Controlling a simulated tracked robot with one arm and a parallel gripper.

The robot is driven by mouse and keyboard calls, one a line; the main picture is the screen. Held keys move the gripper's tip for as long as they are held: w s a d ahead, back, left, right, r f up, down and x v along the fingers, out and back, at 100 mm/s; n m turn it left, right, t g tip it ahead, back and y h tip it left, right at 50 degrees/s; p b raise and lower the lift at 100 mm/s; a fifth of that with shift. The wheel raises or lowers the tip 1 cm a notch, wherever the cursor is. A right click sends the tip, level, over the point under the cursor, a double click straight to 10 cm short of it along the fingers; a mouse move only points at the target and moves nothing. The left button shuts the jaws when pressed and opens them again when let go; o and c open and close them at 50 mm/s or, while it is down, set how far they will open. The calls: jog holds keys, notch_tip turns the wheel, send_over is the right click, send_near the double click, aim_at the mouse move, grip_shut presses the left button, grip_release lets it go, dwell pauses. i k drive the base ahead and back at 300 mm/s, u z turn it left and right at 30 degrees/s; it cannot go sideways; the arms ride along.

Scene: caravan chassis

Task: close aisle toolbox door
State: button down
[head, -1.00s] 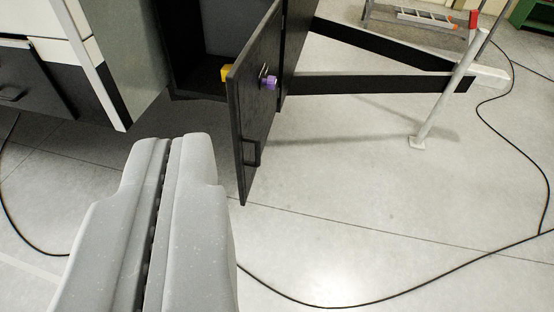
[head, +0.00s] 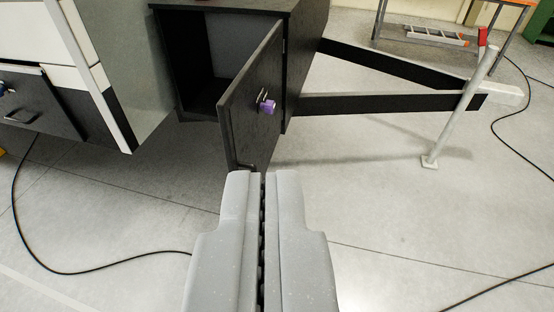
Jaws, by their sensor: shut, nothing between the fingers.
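The aisle toolbox door (head: 250,105) is a dark grey panel standing open, hinged at the right side of a black toolbox (head: 305,60). A purple knob or key (head: 267,107) sits on the door's face. My gripper (head: 263,175) is shut and empty. Its tips overlap the bottom of the door in the picture; I cannot tell whether they touch it. The toolbox's dark interior (head: 205,75) shows to the left of the door.
A cabinet with a drawer (head: 40,105) stands at the left. Dark drawbar beams (head: 390,103) run right from the toolbox to a slanted pale post (head: 460,108). Black cables (head: 90,272) lie on the grey floor.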

aim_at(250, 136)
jog(key=i, duration=0.9)
jog(key=u, duration=0.05)
